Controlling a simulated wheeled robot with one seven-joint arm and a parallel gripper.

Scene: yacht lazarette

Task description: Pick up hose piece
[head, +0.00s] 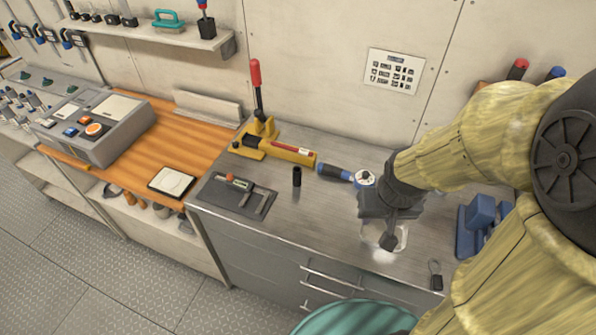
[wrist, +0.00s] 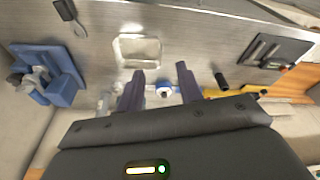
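The hose piece (head: 297,177) looks to be the short black cylinder standing upright on the steel worktop (head: 330,215), in front of the yellow lever tool. In the wrist view it shows as a small dark cylinder (wrist: 221,80), right of the fingers. My gripper (head: 389,240) is over the worktop, right of the hose piece and apart from it. In the wrist view its two fingers (wrist: 160,68) are spread with nothing held between them.
A yellow tool with a red-handled lever (head: 290,152) lies behind the hose piece. A blue-handled tool (head: 335,173) is to its right, and a dark mat with a clamp (head: 233,196) to its left. A clear tray (wrist: 138,50) lies near my gripper. A blue vise (head: 480,222) stands right.

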